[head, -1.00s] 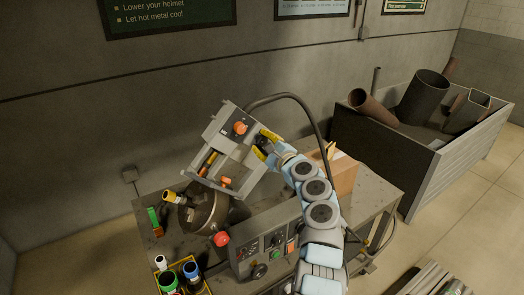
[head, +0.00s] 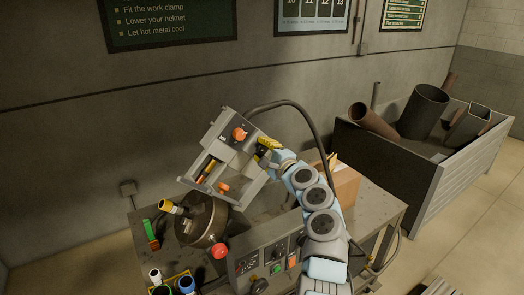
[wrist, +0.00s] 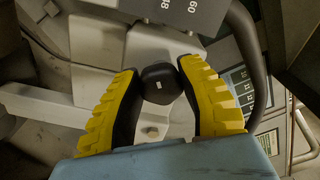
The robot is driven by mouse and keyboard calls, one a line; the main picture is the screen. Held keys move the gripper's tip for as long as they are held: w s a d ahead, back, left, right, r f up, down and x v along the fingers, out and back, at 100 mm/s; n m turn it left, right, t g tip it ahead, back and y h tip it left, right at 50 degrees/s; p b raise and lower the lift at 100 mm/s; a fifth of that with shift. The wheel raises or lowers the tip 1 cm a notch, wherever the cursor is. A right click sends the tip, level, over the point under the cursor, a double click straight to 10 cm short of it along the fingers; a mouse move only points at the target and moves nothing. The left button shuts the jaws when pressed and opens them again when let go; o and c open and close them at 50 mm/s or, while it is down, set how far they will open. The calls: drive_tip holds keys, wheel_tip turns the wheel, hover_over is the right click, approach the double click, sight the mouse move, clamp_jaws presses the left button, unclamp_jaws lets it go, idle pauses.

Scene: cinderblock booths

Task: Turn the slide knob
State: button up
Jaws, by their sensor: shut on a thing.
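A small black knob (wrist: 160,83) with a white mark sits between my gripper's two yellow ribbed fingers in the wrist view. My gripper (wrist: 159,88) is shut on it, with a finger against each side. In the head view my gripper (head: 266,147) reaches the right side of a tilted grey machine head (head: 254,186). The knob cannot be made out there behind the fingers. I take this knob for the slide knob. The machine head also carries orange knobs (head: 239,134) on its other faces.
A dark cable (head: 315,118) arches over my arm. A control panel (head: 267,262), a red ball knob (head: 219,251) and a round dark drum (head: 207,218) are below. A cardboard box (head: 346,182) stands right of the arm. A bin of pipes (head: 408,170) is farther right.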

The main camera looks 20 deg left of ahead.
drive_tip(key=shift+a+f, duration=0.1)
drive_tip(key=shift+a, duration=0.05)
drive_tip(key=o, duration=1.2)
drive_tip(key=shift+v, duration=0.85)
drive_tip(key=shift+s+d, duration=0.2)
drive_tip(key=shift+d, duration=0.1)
drive_tip(key=v, duration=0.9)
drive_tip(key=shift+s+d, duration=0.2)
drive_tip(key=shift+d, duration=0.05)
